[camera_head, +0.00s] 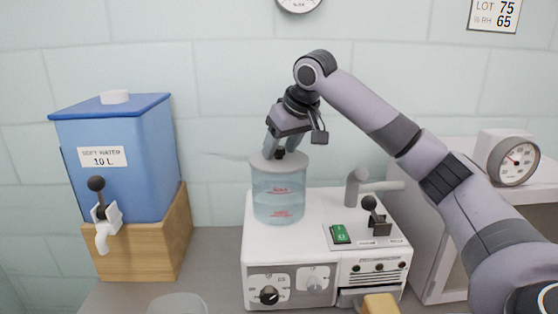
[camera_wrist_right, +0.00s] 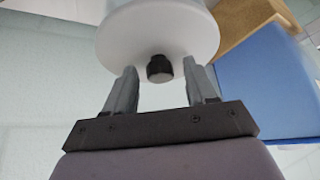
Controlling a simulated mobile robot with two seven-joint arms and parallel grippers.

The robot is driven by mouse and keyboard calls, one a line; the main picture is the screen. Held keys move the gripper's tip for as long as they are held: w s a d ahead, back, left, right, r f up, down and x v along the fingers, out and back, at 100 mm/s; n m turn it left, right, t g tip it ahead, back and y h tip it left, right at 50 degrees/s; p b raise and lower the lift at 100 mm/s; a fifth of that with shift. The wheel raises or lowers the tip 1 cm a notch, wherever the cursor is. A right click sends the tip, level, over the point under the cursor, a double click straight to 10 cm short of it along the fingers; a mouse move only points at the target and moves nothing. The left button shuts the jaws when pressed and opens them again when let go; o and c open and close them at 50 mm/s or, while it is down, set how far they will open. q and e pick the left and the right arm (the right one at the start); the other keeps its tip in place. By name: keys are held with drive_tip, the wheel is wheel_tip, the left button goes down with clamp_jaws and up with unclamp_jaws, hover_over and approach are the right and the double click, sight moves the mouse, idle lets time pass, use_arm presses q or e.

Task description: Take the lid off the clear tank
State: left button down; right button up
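The clear tank (camera_head: 278,200) stands upright on the left of the white machine, with red marks on its wall. Its pale round lid (camera_head: 262,163) sits on top. My right gripper (camera_head: 277,153) points down from above at the lid's dark knob. In the right wrist view the lid (camera_wrist_right: 195,35) fills the top, and the black knob (camera_wrist_right: 159,68) lies between the two fingertips of my right gripper (camera_wrist_right: 160,75). There are gaps on both sides of the knob, so the gripper is open around it. My left gripper is not in view.
A blue water container (camera_head: 120,165) with a tap stands on a wooden stand (camera_head: 165,240) to the left. The white machine (camera_head: 262,250) carries a bent pipe (camera_head: 356,185) and a black lever (camera_head: 373,215) right of the tank. A dial gauge (camera_head: 508,160) is further right.

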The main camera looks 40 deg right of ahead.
clamp_jaws()
drive_tip(key=shift+r, duration=0.15)
